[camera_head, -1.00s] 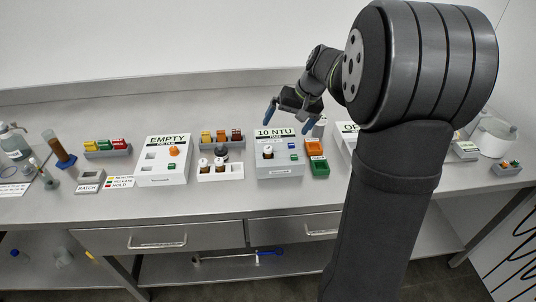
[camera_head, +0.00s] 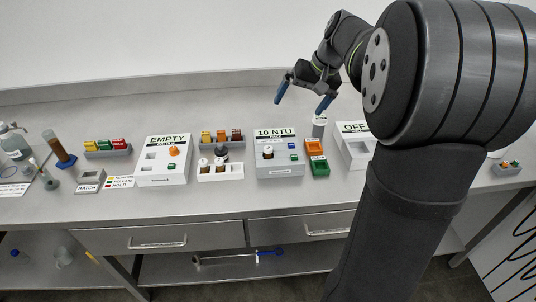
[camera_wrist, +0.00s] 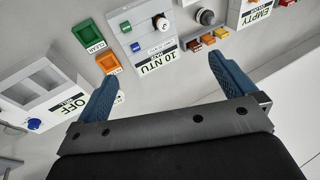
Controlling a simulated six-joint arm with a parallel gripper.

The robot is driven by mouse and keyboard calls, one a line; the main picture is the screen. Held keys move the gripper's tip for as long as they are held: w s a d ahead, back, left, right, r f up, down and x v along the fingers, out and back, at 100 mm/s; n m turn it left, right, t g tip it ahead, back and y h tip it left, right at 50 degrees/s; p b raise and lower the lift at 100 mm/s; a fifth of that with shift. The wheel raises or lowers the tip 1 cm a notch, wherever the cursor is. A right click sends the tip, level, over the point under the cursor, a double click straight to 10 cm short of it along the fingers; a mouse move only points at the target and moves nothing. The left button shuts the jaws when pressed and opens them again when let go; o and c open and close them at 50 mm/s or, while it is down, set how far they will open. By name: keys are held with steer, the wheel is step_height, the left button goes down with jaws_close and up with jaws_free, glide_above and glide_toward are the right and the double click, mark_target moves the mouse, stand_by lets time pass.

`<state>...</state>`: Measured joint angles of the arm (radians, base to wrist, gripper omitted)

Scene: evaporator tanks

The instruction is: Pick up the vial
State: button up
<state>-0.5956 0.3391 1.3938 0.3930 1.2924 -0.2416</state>
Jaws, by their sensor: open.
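Several small vials with white caps are in view, and I cannot tell which one is meant. One vial (camera_head: 268,151) stands upright in the 10 NTU box (camera_head: 281,170); in the wrist view its white cap (camera_wrist: 160,22) shows near the top. A second vial (camera_head: 203,165) and a third vial (camera_head: 219,166) stand in a white rack (camera_head: 231,172) left of that box. My gripper (camera_head: 301,106) is open and empty, above and behind the 10 NTU box. In the wrist view its two blue fingers (camera_wrist: 163,68) are spread wide, with the vial beyond them.
The OFF box (camera_head: 359,155) is further right, partly behind my arm. The EMPTY box (camera_head: 164,171) is left. Bare bench lies behind the boxes.

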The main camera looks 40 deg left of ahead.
steer(key=shift+w+d+r, duration=0.1)
steer(key=shift+d+r, duration=0.15)
steer(key=shift+r, duration=0.45)
steer(key=c, duration=1.1)
